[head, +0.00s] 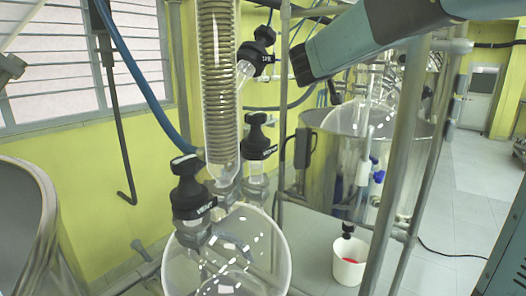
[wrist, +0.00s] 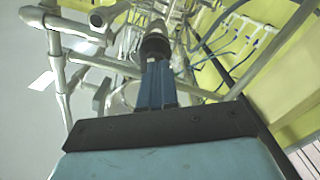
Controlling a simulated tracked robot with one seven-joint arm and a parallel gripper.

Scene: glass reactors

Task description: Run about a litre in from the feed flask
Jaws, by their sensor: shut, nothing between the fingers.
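My gripper (wrist: 157,68) shows in the wrist view with its two blue fingers together and nothing between them. A dark rounded knob or cap (wrist: 155,42) appears just beyond the fingertips; I cannot tell whether they touch it. In the head view, my teal and grey arm reaches in from the upper right, and its fingers cannot be made out. Its dark end is close to a black-capped valve (head: 262,45) on the glassware. A round glass vessel (head: 228,262) stands at the bottom centre, below a glass coil condenser (head: 219,90). I cannot tell which vessel is the feed flask.
More black-capped valves (head: 189,185) and (head: 257,140) sit above the vessel. Metal frame poles (head: 400,140) stand to the right. A white bucket with red contents (head: 348,268) is on the floor. A blue hose (head: 145,80) hangs at left. Open floor lies far right.

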